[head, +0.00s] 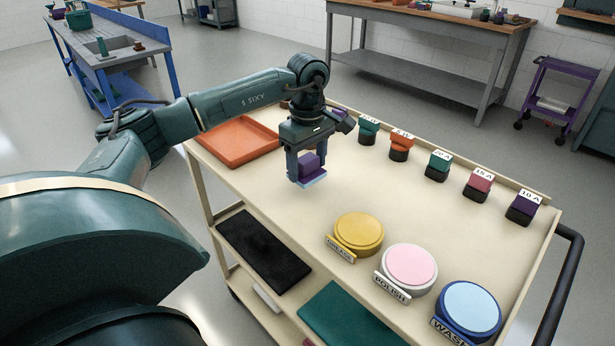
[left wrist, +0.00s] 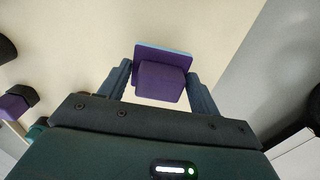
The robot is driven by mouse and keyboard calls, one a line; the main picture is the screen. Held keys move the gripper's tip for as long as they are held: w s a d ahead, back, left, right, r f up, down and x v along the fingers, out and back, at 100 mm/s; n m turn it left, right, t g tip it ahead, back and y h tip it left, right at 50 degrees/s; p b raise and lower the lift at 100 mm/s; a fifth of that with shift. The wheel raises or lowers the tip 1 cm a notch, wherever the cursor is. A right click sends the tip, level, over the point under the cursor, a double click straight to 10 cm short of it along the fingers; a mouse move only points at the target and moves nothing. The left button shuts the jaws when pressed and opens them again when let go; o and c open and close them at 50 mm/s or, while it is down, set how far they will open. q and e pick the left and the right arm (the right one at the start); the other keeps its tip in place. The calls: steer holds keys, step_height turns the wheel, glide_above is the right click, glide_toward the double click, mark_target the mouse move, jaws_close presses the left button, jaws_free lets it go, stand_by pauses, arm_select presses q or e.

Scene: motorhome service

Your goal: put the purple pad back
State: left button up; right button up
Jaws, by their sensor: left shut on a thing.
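The purple pad (head: 309,163) has a block-shaped purple grip on a flat plate with a light blue underside. My left gripper (head: 307,170) is shut on it and holds it above the cart top, left of the yellow round tub. In the left wrist view the purple pad (left wrist: 161,80) sits between the two fingers, its light blue edge facing away. Three round tubs stand along the front: yellow GREASE (head: 359,233), pink POLISH (head: 409,266) and light blue WASH (head: 469,308). My right gripper is not in view.
The beige cart top (head: 290,210) is bare around the pad. An orange tray (head: 236,142) lies at its left end. Several labelled coloured blocks line the back edge, including a purple one marked 10 A (head: 521,210). A black mat (head: 263,249) lies on a lower shelf.

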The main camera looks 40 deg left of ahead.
mark_target(308, 175)
arm_select(q)
step_height(308, 175, down, 4)
steer(key=shift+r, duration=0.15)
steer(key=o, duration=1)
steer(key=shift+r, duration=0.1)
step_height(308, 175, up, 12)
stand_by(0.4)
